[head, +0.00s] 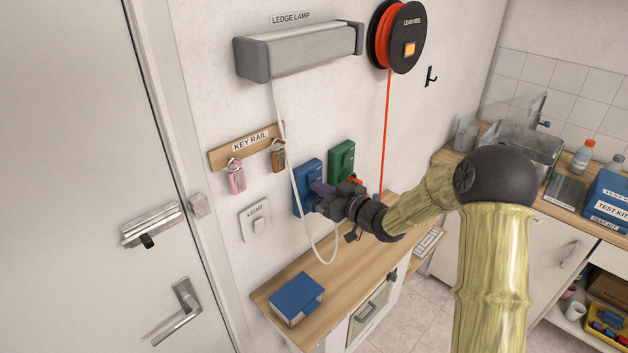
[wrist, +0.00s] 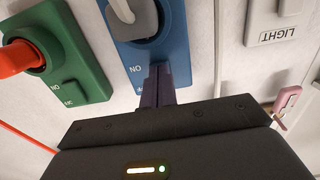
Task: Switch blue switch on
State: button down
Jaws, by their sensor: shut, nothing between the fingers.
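The blue switch box (head: 304,178) is mounted on the wall beside a green one. In the wrist view, the blue box (wrist: 178,45) appears upside down, with a grey plug (wrist: 130,18) in its socket and a white "ON" mark near the other end. My gripper (head: 321,190) is shut and empty. Its dark purple fingers (wrist: 160,72) are together, with their tips at the face of the blue box, right beside the "ON" mark. The fingers cover the switch itself, so its position is hidden. I cannot tell whether the tips touch it.
The green box (head: 341,155) with a red plug (wrist: 20,58) sits close beside the blue one. A white cord (head: 293,175) hangs in a loop near my gripper. The light switch (head: 256,220) is nearby. A wooden ledge with a blue box-shaped object (head: 297,298) lies below.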

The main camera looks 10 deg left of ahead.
jog(key=v, duration=0.6)
jog(key=shift+s+d, duration=0.25)
jog(key=shift+d, duration=0.1)
dwell(0.3)
jog(key=shift+r, duration=0.1)
jog(key=s+d+f+m+g+h, duration=0.1)
jog(key=s+d+f+m+h, duration=0.1)
jog(key=s+d+m+h, duration=0.3)
jog(key=s+d+f+m+g+h, duration=0.1)
jog(key=s+d+f+h, duration=0.2)
jog(key=d+h, duration=0.4)
jog(key=s+d+m+g+h, duration=0.1)
jog(key=s+d+m+g, duration=0.1)
jog(key=s, duration=0.6)
jog(key=s+d+m+g, duration=0.1)
jog(key=s+g, duration=0.3)
jog(key=s, duration=0.5)
jog(key=shift+s+d+f+m+h, duration=0.3)
jog(key=shift+d+f+m+h, duration=0.15)
jog(key=shift+m, duration=0.25)
